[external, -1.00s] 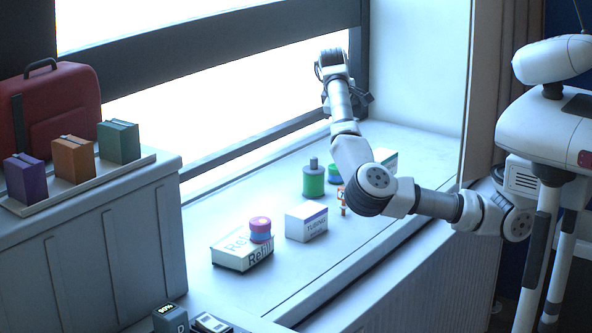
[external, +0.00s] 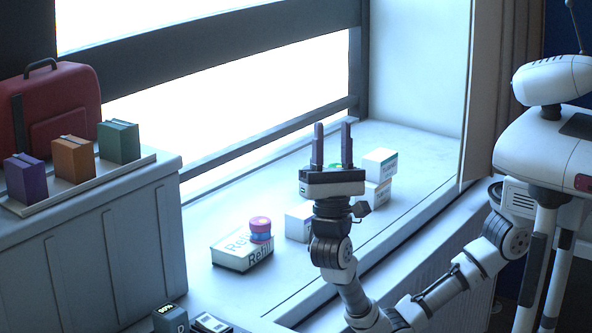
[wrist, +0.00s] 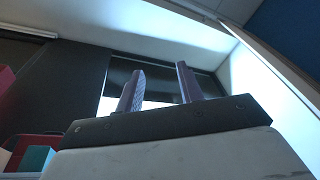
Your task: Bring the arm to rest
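My gripper (external: 332,127) points upward in front of the window sill, its two dark fingers parallel and apart. Nothing is held between the fingers. The wrist view also shows my gripper (wrist: 158,77) with its fingers spread and empty, facing the window and ceiling. My arm is bent low, running from the base at the right, down past the sill's front edge and up to the gripper. Part of the arm's bend is cut off by the lower picture edge.
On the sill (external: 290,280) lie a Refill box (external: 240,252) with a pink and blue round item (external: 260,229) on it, a partly hidden white box (external: 297,222) and stacked white boxes (external: 380,163). A cabinet (external: 100,235) with colored boxes and a red case (external: 62,110) stands left.

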